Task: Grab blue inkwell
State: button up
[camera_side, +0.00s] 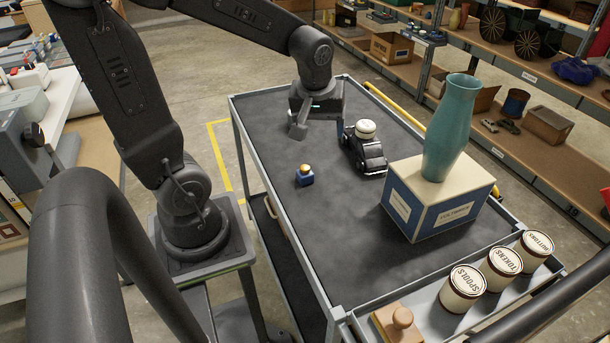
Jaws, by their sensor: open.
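The blue inkwell (305,178) is a small square blue bottle with a gold-coloured top. It stands upright on the dark top of the cart (290,237), left of the toy car. My gripper (299,131) hangs above the far part of the cart top, behind the inkwell in the picture and apart from it. Its jaws are open. I see nothing held between them, though the far finger is partly hidden.
A black toy car (370,155) with a round cream object (366,129) on it stands right of the inkwell. A teal vase (451,130) stands on a blue and cream box (433,214). Labelled jars (463,291) and a wooden stamp (400,322) sit in the front tray. The left front top is clear.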

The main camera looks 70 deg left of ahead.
aim_at(305, 168)
jog(key=a+f+n, duration=0.2)
jog(key=a+f, duration=0.1)
jog(key=f, duration=0.2)
jog(key=a+f+n+g, duration=0.1)
jog(key=a+f+n, duration=0.1)
jog(key=f, duration=0.3)
jog(key=w+a+f+n+g, duration=0.1)
jog(key=a+f+n, duration=0.2)
jog(key=f, duration=0.2)
jog(key=shift+w+a+f, duration=0.1)
jog(key=shift+a+f, duration=0.2)
jog(key=shift+a, duration=0.05)
jog(key=shift+s+a+f, duration=0.1)
jog(key=shift+a+f, duration=0.05)
jog(key=shift+f, duration=0.7)
jog(key=shift+s+a+f, duration=0.1)
jog(key=shift+a+f, duration=0.05)
jog(key=shift+f, duration=0.7)
jog(key=shift+s+a+f, duration=0.1)
jog(key=shift+a+f, duration=0.05)
jog(key=shift+f, duration=0.7)
jog(key=shift+c, duration=0.3)
jog(key=c, duration=1)
jog(key=shift+r, duration=0.1)
